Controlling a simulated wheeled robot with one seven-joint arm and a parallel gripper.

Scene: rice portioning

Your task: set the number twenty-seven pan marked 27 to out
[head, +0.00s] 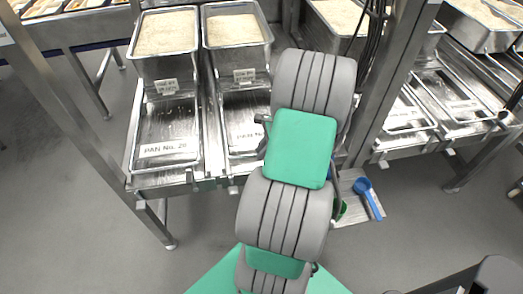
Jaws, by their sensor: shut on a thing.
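A shallow metal tray (240,112) with a front label starting "PAN N" sits on the rack right of the pan marked 26 (166,124). My arm covers the end of its label and its right front, so I cannot read its number. A deep metal bin of rice (236,32) with a small label, too small to read surely, stands above its back. My arm reaches over this tray's right side. My gripper is hidden behind the arm, so its hold cannot be seen.
A rice bin (166,40) stands above the pan marked 26. More trays (447,92) lie on the right beyond an upright post (398,75). A blue scoop (369,196) and a partly hidden green item (342,209) lie low right of my arm. The floor at left is clear.

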